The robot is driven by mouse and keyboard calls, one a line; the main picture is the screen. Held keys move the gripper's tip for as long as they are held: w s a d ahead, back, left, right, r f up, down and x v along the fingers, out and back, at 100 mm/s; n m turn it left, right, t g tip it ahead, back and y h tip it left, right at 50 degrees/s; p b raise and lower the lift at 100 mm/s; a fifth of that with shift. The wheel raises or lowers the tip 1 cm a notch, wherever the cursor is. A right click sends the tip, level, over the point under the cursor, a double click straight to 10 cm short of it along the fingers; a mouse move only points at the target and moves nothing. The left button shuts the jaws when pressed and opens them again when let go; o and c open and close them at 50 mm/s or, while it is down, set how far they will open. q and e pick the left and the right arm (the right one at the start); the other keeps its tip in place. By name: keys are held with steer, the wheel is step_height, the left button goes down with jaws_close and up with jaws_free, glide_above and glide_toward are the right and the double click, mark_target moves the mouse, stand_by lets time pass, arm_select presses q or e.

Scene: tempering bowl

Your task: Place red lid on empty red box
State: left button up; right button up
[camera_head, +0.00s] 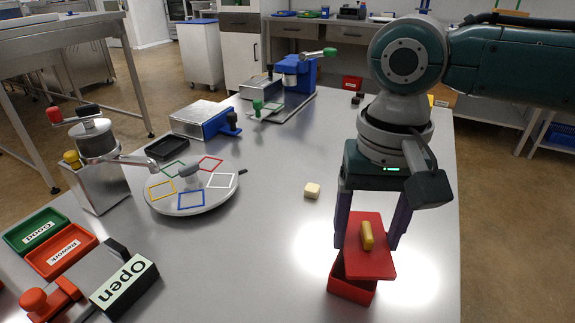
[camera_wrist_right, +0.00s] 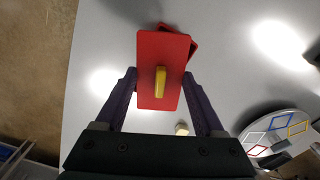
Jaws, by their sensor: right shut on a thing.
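The red lid (camera_head: 381,262) is a flat plate with a yellow handle (camera_head: 367,235) on top. My right gripper (camera_head: 368,246) is shut on the lid, with a dark purple finger at each side edge. The lid also shows in the right wrist view (camera_wrist_right: 150,90). The red box (camera_head: 350,289) stands on the table below the lid, near the front. The lid covers most of the box's top and is turned relative to it. A corner of the box (camera_wrist_right: 193,46) shows past the lid in the wrist view. Whether lid and box touch, and the box's inside, I cannot tell. My left gripper is not in view.
A pale yellow block (camera_head: 312,190) lies left of the box. A round turntable with coloured squares (camera_head: 190,203), a crank machine (camera_head: 95,165), green (camera_head: 35,230) and red (camera_head: 62,250) trays and an "Open" sign (camera_head: 124,285) occupy the left. Table around the box is clear.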

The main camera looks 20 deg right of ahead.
steer(key=shift+f, duration=0.45)
steer(key=o, duration=1)
steer(key=shift+f, duration=0.1)
steer(key=o, duration=0.4)
